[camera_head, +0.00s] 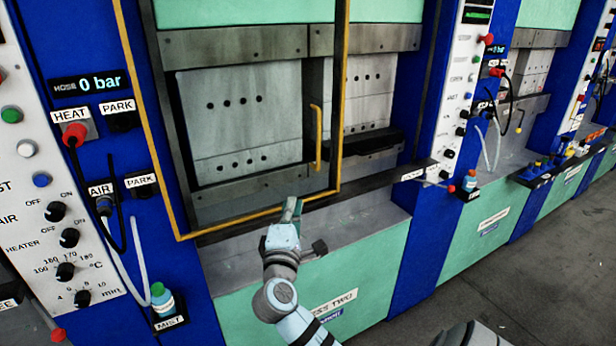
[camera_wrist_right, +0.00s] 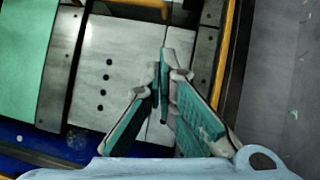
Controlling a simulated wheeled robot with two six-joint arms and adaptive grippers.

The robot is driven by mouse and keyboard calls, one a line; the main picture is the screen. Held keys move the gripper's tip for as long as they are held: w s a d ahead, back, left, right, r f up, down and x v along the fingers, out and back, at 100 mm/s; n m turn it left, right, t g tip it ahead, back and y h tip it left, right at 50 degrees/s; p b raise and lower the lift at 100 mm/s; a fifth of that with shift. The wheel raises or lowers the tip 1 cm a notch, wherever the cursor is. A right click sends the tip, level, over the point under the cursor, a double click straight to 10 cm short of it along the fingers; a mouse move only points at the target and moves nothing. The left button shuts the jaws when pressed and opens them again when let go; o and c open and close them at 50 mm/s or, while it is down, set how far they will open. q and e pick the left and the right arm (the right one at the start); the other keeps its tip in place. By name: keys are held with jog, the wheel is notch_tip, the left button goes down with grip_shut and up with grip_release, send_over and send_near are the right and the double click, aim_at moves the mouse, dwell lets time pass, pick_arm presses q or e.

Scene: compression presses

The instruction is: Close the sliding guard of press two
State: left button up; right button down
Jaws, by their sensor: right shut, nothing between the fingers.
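Press two's yellow-framed sliding guard (camera_head: 166,130) stands over the left part of the press opening. The right part, with a grey platen (camera_head: 370,75), shows outside the frame. A yellow upright handle (camera_head: 317,137) is near the guard's right edge; what looks like part of it shows at the top edge of the wrist view (camera_wrist_right: 145,3). My right gripper (camera_head: 292,205) is shut and empty, in front of the guard's lower bar, below and left of the handle. Its fingers (camera_wrist_right: 163,60) also show in the wrist view, apart from the handle. My left gripper is not in view.
A control panel (camera_head: 45,180) with knobs, hoses and a mist bottle (camera_head: 161,298) stands left. Another panel (camera_head: 465,80) with a bottle (camera_head: 470,181) stands right. A dark ledge (camera_head: 375,188) runs below the opening. Floor (camera_head: 530,260) at lower right is clear.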

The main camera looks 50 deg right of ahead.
aim_at(307, 179)
jog(key=w+d, duration=0.1)
jog(key=d, duration=0.2)
jog(key=w+d+r+p, duration=0.1)
jog(key=d, duration=0.2)
jog(key=w+d+p, duration=0.1)
jog(key=w+d, duration=0.1)
jog(key=d, duration=0.1)
jog(key=shift+d+r, duration=0.25)
jog(key=shift+d, duration=0.15)
